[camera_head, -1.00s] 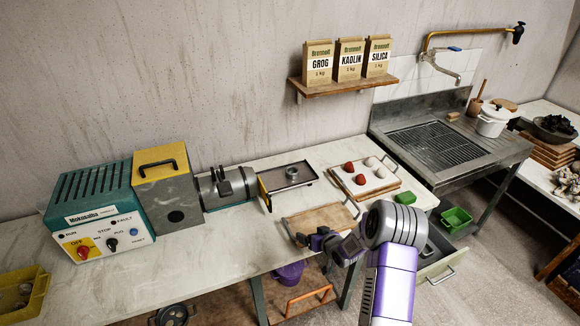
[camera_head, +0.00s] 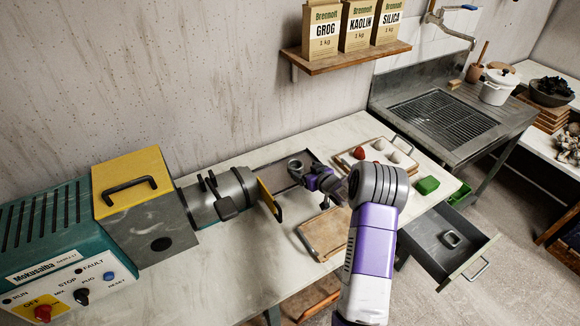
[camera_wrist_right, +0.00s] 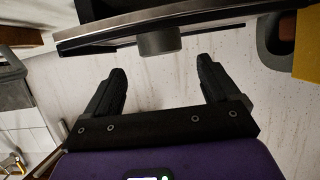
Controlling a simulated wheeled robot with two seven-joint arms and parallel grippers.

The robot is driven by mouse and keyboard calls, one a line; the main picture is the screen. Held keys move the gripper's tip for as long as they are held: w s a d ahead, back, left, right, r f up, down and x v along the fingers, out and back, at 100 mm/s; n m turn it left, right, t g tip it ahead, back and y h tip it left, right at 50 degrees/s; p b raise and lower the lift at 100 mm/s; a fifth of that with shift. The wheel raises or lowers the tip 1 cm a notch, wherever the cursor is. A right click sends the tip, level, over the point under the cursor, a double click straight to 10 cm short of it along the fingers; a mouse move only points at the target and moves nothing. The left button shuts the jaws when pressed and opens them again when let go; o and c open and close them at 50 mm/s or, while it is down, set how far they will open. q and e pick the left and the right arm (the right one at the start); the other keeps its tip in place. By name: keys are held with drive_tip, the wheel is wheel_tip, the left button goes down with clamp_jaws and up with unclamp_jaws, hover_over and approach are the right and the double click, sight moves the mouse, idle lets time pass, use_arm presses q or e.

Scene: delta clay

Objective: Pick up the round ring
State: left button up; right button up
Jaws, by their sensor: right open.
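The round ring (camera_head: 296,164) is a short grey metal cylinder on the dark metal tray (camera_head: 262,174), beside the machine's nozzle end. In the right wrist view the ring (camera_wrist_right: 160,40) shows as a grey stub against the tray's edge, ahead of the jaws and roughly centred between them. My right gripper (camera_head: 307,176) is just to the right of the ring in the head view and hides part of the tray. In the wrist view its two black fingers (camera_wrist_right: 162,82) are wide apart with nothing between them. My left gripper is not in view.
A wooden board (camera_head: 325,235) lies in front. A tray with red and white balls (camera_head: 359,153) is to the right. An open drawer (camera_head: 440,235) juts out at the right.

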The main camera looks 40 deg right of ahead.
sight(292, 163)
drive_tip(key=b+x, duration=0.1)
drive_tip(key=x, duration=0.5)
drive_tip(key=shift+w+f, duration=0.1)
drive_tip(key=shift+w, duration=0.15)
